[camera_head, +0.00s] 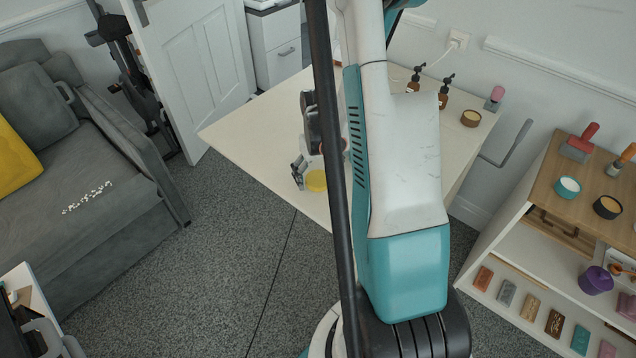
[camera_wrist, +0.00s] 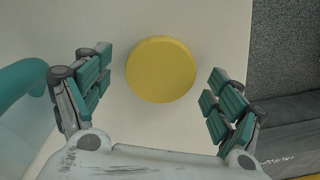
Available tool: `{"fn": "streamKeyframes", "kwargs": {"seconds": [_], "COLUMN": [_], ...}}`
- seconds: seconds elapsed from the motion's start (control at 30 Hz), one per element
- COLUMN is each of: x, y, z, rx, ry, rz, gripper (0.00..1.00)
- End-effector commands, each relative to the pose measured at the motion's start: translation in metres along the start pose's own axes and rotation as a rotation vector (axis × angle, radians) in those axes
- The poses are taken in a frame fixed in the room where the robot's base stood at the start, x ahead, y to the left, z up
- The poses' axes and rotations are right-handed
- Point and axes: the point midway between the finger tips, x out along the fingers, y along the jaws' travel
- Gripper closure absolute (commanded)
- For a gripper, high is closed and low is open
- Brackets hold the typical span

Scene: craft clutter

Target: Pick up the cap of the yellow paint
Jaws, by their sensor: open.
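The yellow paint's cap (camera_wrist: 160,70) is a plain yellow disc, seen from above in the wrist view. In the head view the cap (camera_head: 316,181) is near the front edge of the white table (camera_head: 262,125). My gripper (camera_wrist: 159,64) is open, with one finger on each side of the cap in the wrist view. Gaps show between the cap and both fingers, and nothing is held. In the head view one finger of my gripper (camera_head: 299,172) shows just left of the cap. My arm and a dark bar hide part of the table there. Any jar under the cap is hidden.
Two brown pump bottles (camera_head: 415,79) (camera_head: 444,93) and a small open jar (camera_head: 471,118) stand at the table's far end. A wooden-topped shelf (camera_head: 545,190) with jars and tools is at the right. A grey sofa (camera_head: 90,225) is at the left, with open floor between.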

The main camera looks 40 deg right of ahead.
Motion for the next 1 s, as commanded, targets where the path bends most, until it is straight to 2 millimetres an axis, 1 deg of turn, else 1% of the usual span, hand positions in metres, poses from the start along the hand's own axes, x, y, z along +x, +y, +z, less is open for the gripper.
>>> {"fn": "streamKeyframes", "kwargs": {"seconds": [0.13,0.17,0.2,0.27,0.3,0.33,0.37,0.77,0.87,0.97,1.0], "x": [-0.001,-0.001,-0.001,-0.001,-0.001,-0.001,-0.001,-0.003,-0.008,-0.019,-0.025], "y": [0.000,0.000,0.000,0.000,0.000,0.000,0.000,0.000,0.000,0.000,0.000], "z": [0.000,0.000,0.000,0.000,0.000,0.000,0.000,0.000,0.000,0.000,0.000], "rx": [0.000,0.000,0.000,0.000,0.000,0.000,0.000,0.000,0.000,0.000,0.000], "ry": [0.000,0.000,0.000,0.000,0.000,0.000,0.000,0.000,0.000,0.000,0.000], "rz": [0.000,0.000,0.000,0.000,0.000,0.000,0.000,0.000,0.000,0.000,0.000], "gripper": [0.14,0.17,0.26,0.36,0.43,0.48,0.51,0.51,0.51,0.51,0.51]}}
